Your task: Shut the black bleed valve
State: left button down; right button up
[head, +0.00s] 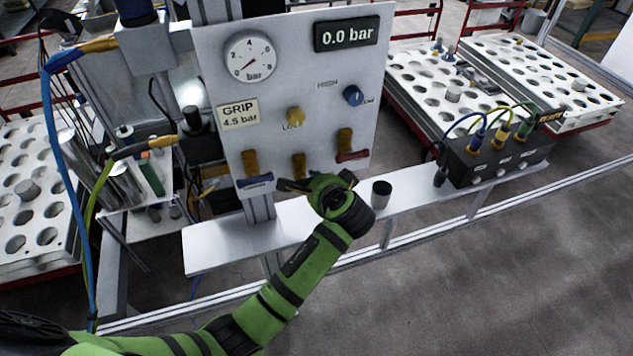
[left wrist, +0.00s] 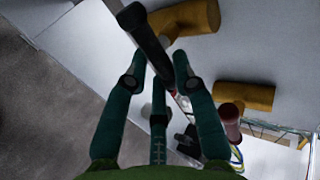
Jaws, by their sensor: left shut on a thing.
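The black bleed valve has a brass body (head: 299,165) low on the panel, between a blue-handled and a red-handled valve. My left gripper (head: 318,183) is at this valve and covers much of its handle in the head view. In the left wrist view the black handle (left wrist: 148,38) runs between the fingertips of my left gripper (left wrist: 158,75), with its brass body (left wrist: 185,20) beside it. The fingers are shut on the handle. I cannot tell exactly how far the handle is turned. My right gripper is in neither view.
The blue handle (head: 255,182) and red handle (head: 352,155) flank the gripper closely. A dark cup (head: 381,194) stands right on the shelf.

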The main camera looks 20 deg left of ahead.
pick_arm(q)
jog(key=shift+a, duration=0.15)
jog(key=c, duration=1.1)
grip_release()
jog(key=shift+o, duration=0.2)
jog(key=shift+a, duration=0.1)
jog(key=v, duration=0.7)
jog(key=shift+s+r, duration=0.15)
jog(key=shift+s, duration=0.1)
